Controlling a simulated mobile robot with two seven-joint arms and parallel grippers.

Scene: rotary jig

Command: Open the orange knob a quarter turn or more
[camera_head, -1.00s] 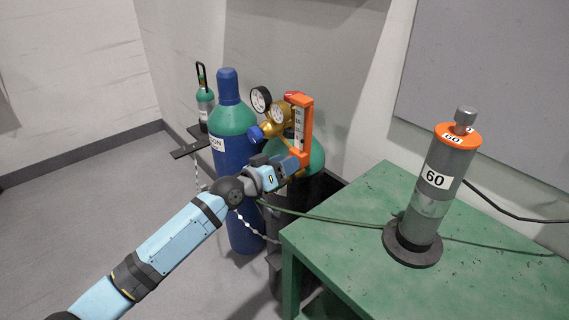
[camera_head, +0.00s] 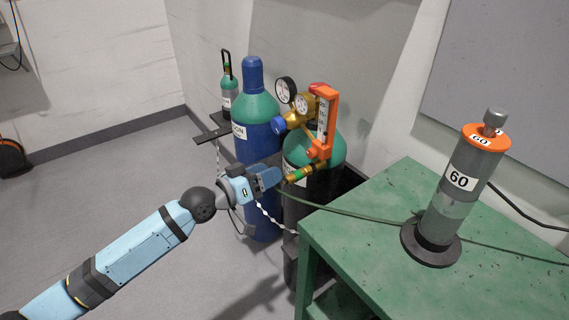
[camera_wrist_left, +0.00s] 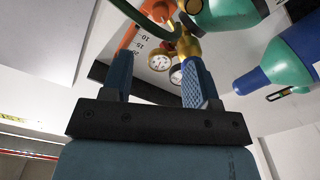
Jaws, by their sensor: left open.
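The orange flowmeter (camera_head: 327,118) stands upright on the brass regulator (camera_head: 297,114) of a green-topped cylinder. An orange block (camera_head: 318,152), perhaps the knob, is at its lower end; I cannot make out the knob's shape or turn. My left gripper (camera_head: 279,176) is open and empty, just left of and below this block, beside the green and brass hose fitting (camera_head: 300,173). In the left wrist view, the open jaws (camera_wrist_left: 158,78) have an orange part (camera_wrist_left: 130,28) beyond them, by the left finger. The regulator (camera_wrist_left: 186,46) lies beyond the right finger. My right gripper is not in view.
A blue cylinder (camera_head: 257,148) with a green shoulder stands left of the regulator. A green hose (camera_head: 350,215) runs across the table. Open floor lies at left.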

